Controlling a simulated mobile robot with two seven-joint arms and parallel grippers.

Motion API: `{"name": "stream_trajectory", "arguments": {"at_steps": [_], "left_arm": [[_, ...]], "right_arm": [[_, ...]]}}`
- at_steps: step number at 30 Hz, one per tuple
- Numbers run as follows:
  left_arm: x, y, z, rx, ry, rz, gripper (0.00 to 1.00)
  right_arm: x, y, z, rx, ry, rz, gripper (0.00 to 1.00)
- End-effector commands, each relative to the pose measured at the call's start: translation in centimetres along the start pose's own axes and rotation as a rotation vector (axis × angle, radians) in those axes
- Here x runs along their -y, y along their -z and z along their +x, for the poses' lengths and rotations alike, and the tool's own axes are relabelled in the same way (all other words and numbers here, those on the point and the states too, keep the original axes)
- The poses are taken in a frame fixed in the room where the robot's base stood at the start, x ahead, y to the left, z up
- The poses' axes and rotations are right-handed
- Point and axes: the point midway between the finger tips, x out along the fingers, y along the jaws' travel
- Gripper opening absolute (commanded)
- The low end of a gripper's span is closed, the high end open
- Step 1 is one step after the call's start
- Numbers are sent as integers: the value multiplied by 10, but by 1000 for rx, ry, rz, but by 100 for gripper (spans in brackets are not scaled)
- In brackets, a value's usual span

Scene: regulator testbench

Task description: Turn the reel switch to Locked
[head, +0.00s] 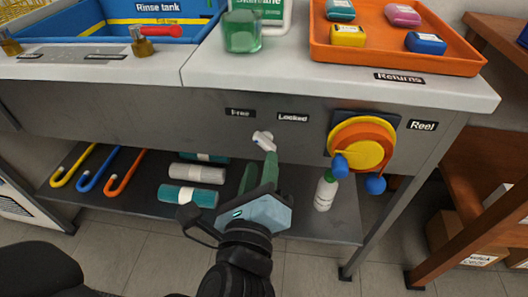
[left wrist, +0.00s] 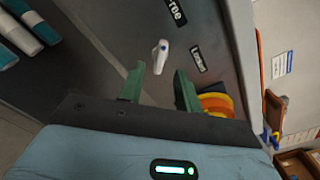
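The reel switch, a small white lever (head: 264,141), sits on the grey front panel, below and between the labels "Free" (head: 240,113) and "Locked" (head: 293,118). It slants in the head view; I cannot tell which label it is set to. My left gripper (head: 260,163) is just below the switch, its green fingers pointing up at the panel. In the left wrist view the fingers (left wrist: 160,72) are apart, with the switch (left wrist: 160,56) showing between their tips. I cannot tell whether they touch it. The "Locked" label (left wrist: 197,58) is right of it. My right gripper is out of view.
A yellow and orange reel (head: 360,146) with blue knobs is mounted right of the switch. The bench top above holds an orange tray (head: 400,57) and a green cup (head: 241,32). The lower shelf (head: 335,226) holds rolls, hooks and a white bottle (head: 325,191).

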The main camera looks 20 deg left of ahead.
Motion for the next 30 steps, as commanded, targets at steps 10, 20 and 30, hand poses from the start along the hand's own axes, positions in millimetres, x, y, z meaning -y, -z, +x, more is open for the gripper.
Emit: {"name": "stream_trajectory", "arguments": {"at_steps": [10,20,30], "left_arm": [[0,0,37,0,0,2,34],[0,0,41,-1,-1,2,34],[0,0,40,-1,0,1,0]], "right_arm": [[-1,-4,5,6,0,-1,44],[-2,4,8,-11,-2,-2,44],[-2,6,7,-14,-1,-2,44]]}}
